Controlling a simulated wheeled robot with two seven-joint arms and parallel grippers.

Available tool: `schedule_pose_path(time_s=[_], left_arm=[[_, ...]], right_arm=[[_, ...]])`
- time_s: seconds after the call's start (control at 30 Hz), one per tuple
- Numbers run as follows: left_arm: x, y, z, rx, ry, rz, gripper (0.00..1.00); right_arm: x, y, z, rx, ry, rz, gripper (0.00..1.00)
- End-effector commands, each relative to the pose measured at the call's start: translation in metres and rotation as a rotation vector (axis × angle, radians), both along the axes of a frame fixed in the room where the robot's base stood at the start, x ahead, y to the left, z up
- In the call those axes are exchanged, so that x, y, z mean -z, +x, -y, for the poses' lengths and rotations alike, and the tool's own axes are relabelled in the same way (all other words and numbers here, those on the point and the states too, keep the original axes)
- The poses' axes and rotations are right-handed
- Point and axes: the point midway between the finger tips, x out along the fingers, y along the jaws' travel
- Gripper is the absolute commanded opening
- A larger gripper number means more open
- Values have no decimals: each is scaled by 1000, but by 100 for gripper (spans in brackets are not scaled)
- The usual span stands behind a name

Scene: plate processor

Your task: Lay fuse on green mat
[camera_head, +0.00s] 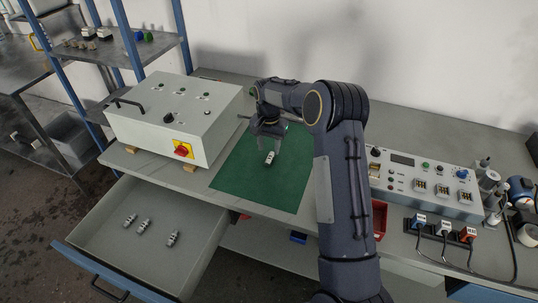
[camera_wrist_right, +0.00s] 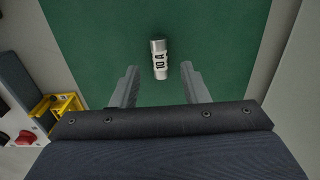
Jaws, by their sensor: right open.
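In the head view the fuse (camera_head: 269,158) is on the upper middle part of the mat (camera_head: 280,192), just below my right gripper (camera_head: 268,145). In the wrist view my right gripper (camera_wrist_right: 160,85) is open, with a finger on each side of the fuse's near end and clear gaps between. The fuse extends beyond the fingertips, and nothing touches it. My left gripper is not in view.
A grey control box (camera_head: 172,115) with a red and yellow switch stands left of the mat. An open drawer (camera_head: 110,255) holds several fuses (camera_head: 144,226). A panel device (camera_head: 428,185) with plugs stands to the right. The lower mat is clear.

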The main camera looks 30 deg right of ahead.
Motion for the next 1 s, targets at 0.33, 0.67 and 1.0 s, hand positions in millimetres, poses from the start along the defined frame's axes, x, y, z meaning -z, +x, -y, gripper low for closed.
schedule_pose_path(time_s=[0.33, 0.67, 1.0], left_arm=[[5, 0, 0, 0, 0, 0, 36], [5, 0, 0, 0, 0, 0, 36], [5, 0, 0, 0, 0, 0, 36]], right_arm=[[-63, 0, 0, -1, -2, 1, 41], [-125, -47, -9, -100, 61, 86, 41], [-188, -220, -71, -429, 161, 364, 41]])
